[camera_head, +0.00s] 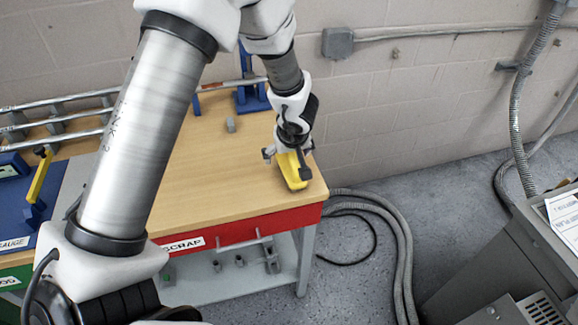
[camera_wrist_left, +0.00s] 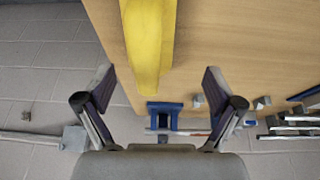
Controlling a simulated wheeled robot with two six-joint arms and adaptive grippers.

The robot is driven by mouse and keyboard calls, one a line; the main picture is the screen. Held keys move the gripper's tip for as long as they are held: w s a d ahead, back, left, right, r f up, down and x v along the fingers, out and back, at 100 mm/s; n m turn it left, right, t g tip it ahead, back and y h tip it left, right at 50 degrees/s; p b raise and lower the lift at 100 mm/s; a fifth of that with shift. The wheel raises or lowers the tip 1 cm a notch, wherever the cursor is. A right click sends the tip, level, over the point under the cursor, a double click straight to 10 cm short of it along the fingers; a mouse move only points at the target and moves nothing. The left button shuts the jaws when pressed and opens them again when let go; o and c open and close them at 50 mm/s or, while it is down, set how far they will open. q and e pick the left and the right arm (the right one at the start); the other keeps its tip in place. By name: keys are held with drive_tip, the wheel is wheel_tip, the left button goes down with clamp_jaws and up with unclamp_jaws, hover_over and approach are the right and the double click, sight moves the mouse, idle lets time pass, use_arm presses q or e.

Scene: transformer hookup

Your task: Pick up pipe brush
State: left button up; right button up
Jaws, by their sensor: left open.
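A yellow object (camera_head: 293,170), which looks like the pipe brush, is at the right end of the wooden workbench, near its front corner. Its bristles cannot be made out. My left gripper (camera_head: 287,158) is directly over it, with fingers spread to either side. In the left wrist view the long yellow body (camera_wrist_left: 148,45) lies between the open fingers of the left gripper (camera_wrist_left: 158,80), with a gap on each side. The gripper hides part of it in the head view. My right gripper is not in view.
The wooden bench top (camera_head: 200,190) has free room left of the gripper. A small grey block (camera_head: 231,125) and a blue stand (camera_head: 252,98) are at the back. Metal pipes (camera_head: 60,122) and a blue gauge board (camera_head: 18,215) are at left. A grey cabinet (camera_head: 520,255) stands right.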

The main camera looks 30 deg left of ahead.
sight(288, 163)
use_arm(q)
drive_tip(key=f, duration=0.1)
drive_tip(key=w+f, duration=0.2)
drive_tip(key=f, duration=0.1)
drive_tip(key=shift+w+a, duration=0.2)
drive_tip(key=shift+a, duration=0.15)
drive_tip(key=shift+w+f, duration=0.1)
drive_tip(key=shift+w, duration=0.3)
drive_tip(key=shift+s, duration=0.1)
drive_tip(key=shift+s+r, duration=0.35)
drive_tip(key=c, duration=0.5)
drive_tip(key=shift+s+r, duration=0.15)
drive_tip(key=shift+s, duration=0.05)
drive_tip(key=c, duration=0.6)
drive_tip(key=shift+c, duration=1.3)
drive_tip(key=shift+w, duration=0.15)
drive_tip(key=shift+c, duration=0.6)
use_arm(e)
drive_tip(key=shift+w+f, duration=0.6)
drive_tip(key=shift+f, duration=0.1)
